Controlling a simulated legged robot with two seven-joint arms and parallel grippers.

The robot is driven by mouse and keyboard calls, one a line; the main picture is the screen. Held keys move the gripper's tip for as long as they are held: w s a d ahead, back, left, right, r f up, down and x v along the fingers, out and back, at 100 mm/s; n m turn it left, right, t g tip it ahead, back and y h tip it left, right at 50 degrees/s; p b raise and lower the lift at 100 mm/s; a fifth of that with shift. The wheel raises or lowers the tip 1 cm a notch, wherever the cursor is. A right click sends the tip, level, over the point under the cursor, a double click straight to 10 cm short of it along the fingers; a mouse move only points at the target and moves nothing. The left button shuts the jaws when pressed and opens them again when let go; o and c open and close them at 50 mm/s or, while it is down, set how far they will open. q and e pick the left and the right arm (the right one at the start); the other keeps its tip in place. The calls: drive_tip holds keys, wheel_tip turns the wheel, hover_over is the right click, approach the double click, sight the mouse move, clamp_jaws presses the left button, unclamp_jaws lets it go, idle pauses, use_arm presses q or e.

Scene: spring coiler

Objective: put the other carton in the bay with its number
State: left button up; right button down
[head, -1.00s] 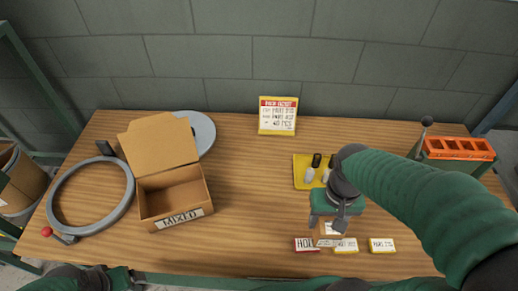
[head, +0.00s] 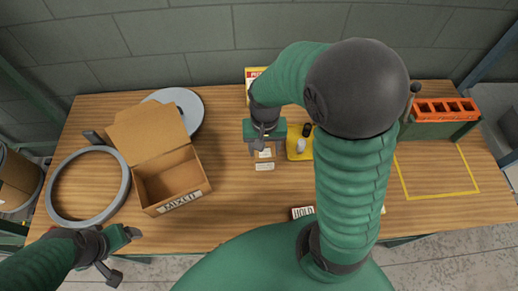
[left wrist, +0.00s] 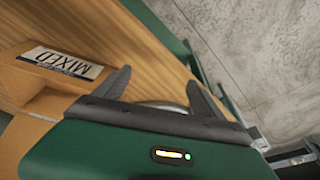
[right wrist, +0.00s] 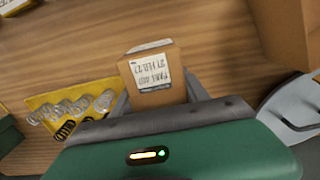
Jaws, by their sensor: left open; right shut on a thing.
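A small brown carton (head: 263,154) with a white printed label is between the fingers of my right gripper (head: 265,143), left of the yellow tray. In the right wrist view the carton (right wrist: 150,72) has its label towards the camera; I cannot read its number surely. My right gripper is shut on it. My left gripper (head: 125,255) is open and empty at the table's front left edge; it also shows in the left wrist view (left wrist: 158,75).
An open cardboard box (head: 170,180) marked MIXED stands left of centre. A grey ring (head: 55,190) and grey disc (head: 190,108) lie near it. A yellow tray (right wrist: 45,102) holds springs.

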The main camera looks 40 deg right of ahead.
drive_tip(key=shift+w+a, duration=0.15)
drive_tip(key=shift+w, duration=0.35)
wheel_tip(320, 180, down, 3)
drive_tip(key=shift+a+r, duration=0.1)
drive_tip(key=shift+w+a+f, duration=0.1)
drive_tip(key=shift+w+f, duration=0.05)
drive_tip(key=shift+f, duration=0.25)
drive_tip(key=shift+w+a, duration=0.1)
drive_tip(key=shift+a, duration=0.05)
drive_tip(key=shift+f, duration=0.1)
drive_tip(key=c, duration=0.6)
unclamp_jaws()
